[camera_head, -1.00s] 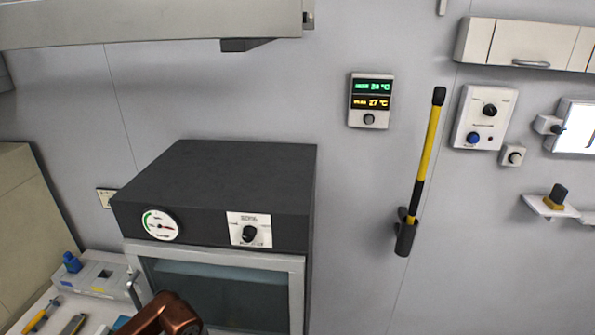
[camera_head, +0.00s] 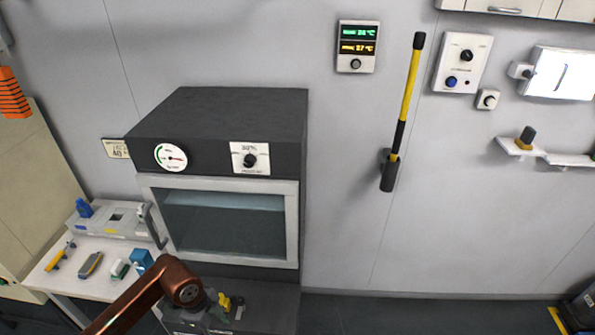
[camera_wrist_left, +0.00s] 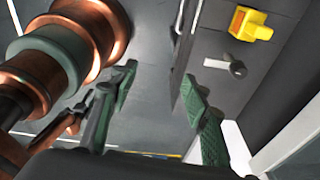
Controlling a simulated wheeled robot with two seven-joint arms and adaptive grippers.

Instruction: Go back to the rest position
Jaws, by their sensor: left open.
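My left arm comes in from the lower left in the head view, its copper link ending in front of the base under the dark oven (camera_head: 215,112). My left gripper shows in the left wrist view (camera_wrist_left: 160,100), its two green-padded fingers spread apart with nothing between them. Beyond the fingers are the dark floor and a dark panel (camera_wrist_left: 215,45) with a yellow valve (camera_wrist_left: 247,24) and a grey knob (camera_wrist_left: 238,68). The yellow valve also shows in the head view (camera_head: 225,301). In the head view the left fingers cannot be made out. My right gripper is not in view.
The oven's glass door (camera_head: 222,222) looks closed. A white bench (camera_head: 100,267) with small tools and a grey box (camera_head: 112,219) stands left of it. A yellow-black handle (camera_head: 404,110) hangs on the wall.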

